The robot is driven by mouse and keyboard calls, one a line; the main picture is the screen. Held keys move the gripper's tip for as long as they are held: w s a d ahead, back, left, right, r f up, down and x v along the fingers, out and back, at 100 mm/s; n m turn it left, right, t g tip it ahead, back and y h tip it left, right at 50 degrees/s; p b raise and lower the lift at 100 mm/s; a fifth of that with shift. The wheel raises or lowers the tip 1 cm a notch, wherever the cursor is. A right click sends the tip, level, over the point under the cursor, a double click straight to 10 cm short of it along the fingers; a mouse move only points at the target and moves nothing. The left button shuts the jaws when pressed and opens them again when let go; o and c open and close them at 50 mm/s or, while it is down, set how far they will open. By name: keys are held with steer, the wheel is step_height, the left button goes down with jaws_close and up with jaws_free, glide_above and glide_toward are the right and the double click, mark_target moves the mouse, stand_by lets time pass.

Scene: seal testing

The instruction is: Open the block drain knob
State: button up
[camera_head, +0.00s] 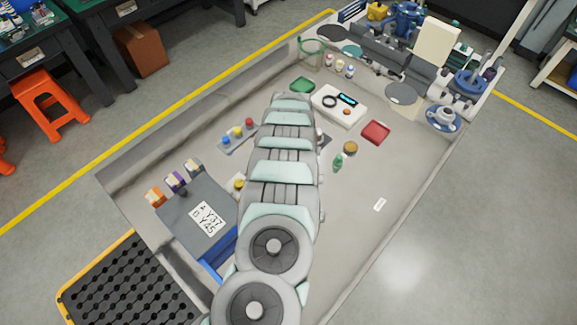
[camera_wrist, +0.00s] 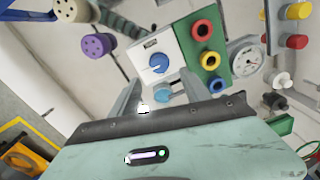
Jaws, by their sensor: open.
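A white block (camera_wrist: 150,45) with a small dark label shows in the wrist view. A round blue knob (camera_wrist: 158,63) with a pale pointer mark sits on its face. A smaller light-blue round part (camera_wrist: 163,90) is below it. I cannot read the label to tell whether this is the drain knob. My gripper (camera_wrist: 158,84) is open. Its two grey fingers lie left and right of the block's lower part, with the blue knob between and beyond their tips, and nothing is held. In the head view my arm hides the gripper and the block.
A purple round part (camera_wrist: 95,46) is left. In the head view, a grey panel with a code label (camera_head: 208,218) and a red tray (camera_head: 376,132) flank my arm.

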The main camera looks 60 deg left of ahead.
steer(key=shift+d+r, duration=0.15)
steer(key=shift+r, duration=1.45)
